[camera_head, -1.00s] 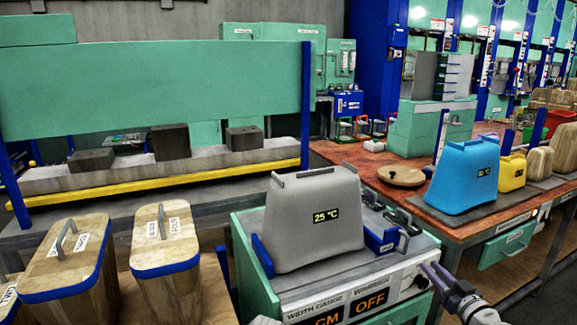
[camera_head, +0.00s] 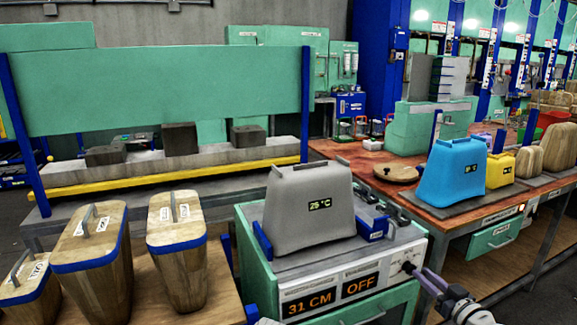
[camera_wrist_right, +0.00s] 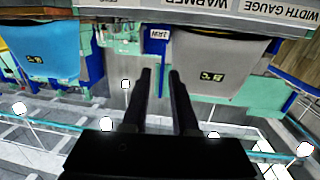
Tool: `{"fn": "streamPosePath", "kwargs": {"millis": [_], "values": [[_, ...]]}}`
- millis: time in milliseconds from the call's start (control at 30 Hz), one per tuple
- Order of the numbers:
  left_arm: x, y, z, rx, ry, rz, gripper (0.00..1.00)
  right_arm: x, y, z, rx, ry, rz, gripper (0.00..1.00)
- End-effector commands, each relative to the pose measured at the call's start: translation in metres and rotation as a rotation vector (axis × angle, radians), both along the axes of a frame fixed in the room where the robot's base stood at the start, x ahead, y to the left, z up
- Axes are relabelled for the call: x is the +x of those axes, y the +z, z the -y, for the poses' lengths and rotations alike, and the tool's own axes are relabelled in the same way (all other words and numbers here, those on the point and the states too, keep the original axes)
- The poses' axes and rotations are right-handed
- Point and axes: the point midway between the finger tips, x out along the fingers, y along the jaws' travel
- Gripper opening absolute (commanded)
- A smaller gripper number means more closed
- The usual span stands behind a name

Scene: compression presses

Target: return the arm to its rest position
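My right gripper (camera_head: 416,270) reaches in from the lower right in the head view, its purple fingers by the right front of the gauge station (camera_head: 330,283). In the right wrist view the dark fingers (camera_wrist_right: 160,72) are apart with nothing between them. The grey mould (camera_head: 308,213), showing 25 °C, stands upright on the station between blue guides, away from the fingers.
A blue mould (camera_head: 452,172) and a yellow one (camera_head: 500,170) stand on the red-brown bench (camera_head: 420,205) at right. Wooden moulds with blue rims (camera_head: 178,252) stand at lower left. A long press with a yellow bar (camera_head: 180,176) is behind. Grey floor (camera_head: 530,290) shows at lower right.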

Motion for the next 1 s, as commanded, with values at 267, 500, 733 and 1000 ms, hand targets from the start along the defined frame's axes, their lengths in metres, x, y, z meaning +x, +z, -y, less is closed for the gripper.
{"fn": "streamPosePath", "kwargs": {"millis": [267,500,733,1000], "values": [[0.0,0.024,0.0,0.0,0.0,0.0,0.45,0.005,0.0,-0.058,0.01,0.132,-0.122,0.27],[0.0,0.06,0.0,0.0,0.0,0.0,0.45,-0.003,-0.008,-0.144,0.006,0.313,-0.357,0.27],[0.0,0.122,0.0,0.0,0.0,0.0,0.45,-0.054,-0.019,-0.25,-0.083,0.473,-0.801,0.27],[0.0,0.189,0.0,0.0,0.001,0.0,0.45,-0.136,-0.012,-0.299,-0.343,0.326,-1.307,0.27]]}}
